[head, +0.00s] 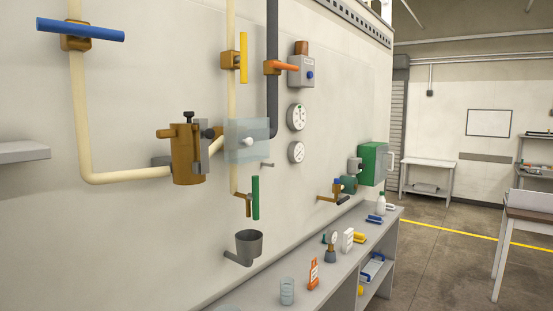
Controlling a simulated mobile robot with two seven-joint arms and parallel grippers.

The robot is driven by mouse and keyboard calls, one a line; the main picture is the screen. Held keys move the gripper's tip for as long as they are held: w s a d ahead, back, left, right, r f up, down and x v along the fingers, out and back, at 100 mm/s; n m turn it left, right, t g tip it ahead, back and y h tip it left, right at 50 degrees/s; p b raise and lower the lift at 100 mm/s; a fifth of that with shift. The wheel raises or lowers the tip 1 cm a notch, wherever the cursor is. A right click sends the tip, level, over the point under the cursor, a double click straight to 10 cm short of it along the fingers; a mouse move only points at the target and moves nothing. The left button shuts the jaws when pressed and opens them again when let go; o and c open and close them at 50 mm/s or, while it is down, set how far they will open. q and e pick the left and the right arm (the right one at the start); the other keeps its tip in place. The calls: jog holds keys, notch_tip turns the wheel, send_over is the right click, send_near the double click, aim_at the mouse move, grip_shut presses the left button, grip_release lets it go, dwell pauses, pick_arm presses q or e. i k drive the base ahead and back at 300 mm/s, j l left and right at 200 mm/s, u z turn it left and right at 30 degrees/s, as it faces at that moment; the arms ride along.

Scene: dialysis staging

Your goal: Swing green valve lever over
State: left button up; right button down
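The green valve lever (255,198) is on the wall near the picture's middle. It stands upright on a small brass valve (247,206) at the lower end of a thin cream pipe. A grey cup (249,244) on a wall bracket is just below it. Neither of my grippers shows in the head view, so I cannot see their state.
A clear panel (240,150) with a white knob stands out above the green lever. Yellow (244,58), orange (284,66) and blue (80,29) levers are higher up. A grey bench (315,288) with bottles and small items runs along the wall below. Open floor (430,260) lies right.

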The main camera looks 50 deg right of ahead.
aim_at(254, 196)
jog(key=z, duration=1.65)
